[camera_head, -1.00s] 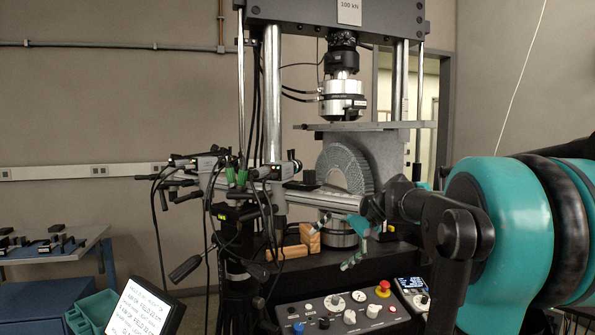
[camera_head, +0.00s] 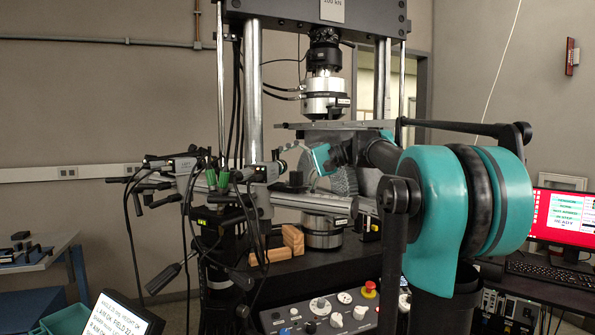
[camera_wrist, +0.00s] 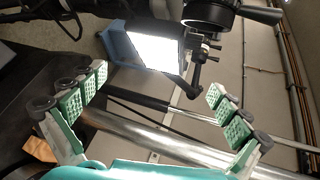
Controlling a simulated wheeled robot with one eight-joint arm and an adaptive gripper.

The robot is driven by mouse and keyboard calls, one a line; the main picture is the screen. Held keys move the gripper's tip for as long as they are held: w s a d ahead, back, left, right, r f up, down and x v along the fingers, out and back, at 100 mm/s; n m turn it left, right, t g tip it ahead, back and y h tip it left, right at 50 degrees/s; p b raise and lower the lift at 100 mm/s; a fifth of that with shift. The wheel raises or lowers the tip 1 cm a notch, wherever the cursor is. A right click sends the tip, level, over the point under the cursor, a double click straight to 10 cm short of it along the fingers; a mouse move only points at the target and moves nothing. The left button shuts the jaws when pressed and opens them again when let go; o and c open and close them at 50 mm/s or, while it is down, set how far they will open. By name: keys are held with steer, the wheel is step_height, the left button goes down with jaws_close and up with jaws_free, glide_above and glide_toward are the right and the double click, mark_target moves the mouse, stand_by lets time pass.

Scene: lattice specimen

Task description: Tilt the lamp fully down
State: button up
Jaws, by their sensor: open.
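In the head view my gripper (camera_head: 303,156) is in front of the testing machine, to the right of a black tripod rig with a cross bar. In the wrist view its two green-padded fingers (camera_wrist: 155,106) are wide apart, with nothing held between them. I cannot single out the lamp with certainty. Small dark heads with cables sit on the rig, at its left (camera_head: 165,163) and right (camera_head: 258,173). A glaring white panel (camera_wrist: 155,50) with blue beside it lies beyond the fingers; I cannot tell whether it is a lamp or a screen.
The metal cross bar (camera_head: 310,203) runs close below my gripper; cables hang from the rig. A toothed grey disc (camera_head: 343,180) stands behind. A control panel (camera_head: 330,308) is below, a lit text screen (camera_head: 120,315) at lower left.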

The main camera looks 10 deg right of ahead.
steer(key=x, duration=1)
steer(key=shift+a+f, duration=0.15)
steer(key=shift+a, duration=0.1)
steer(key=shift+c, duration=0.6)
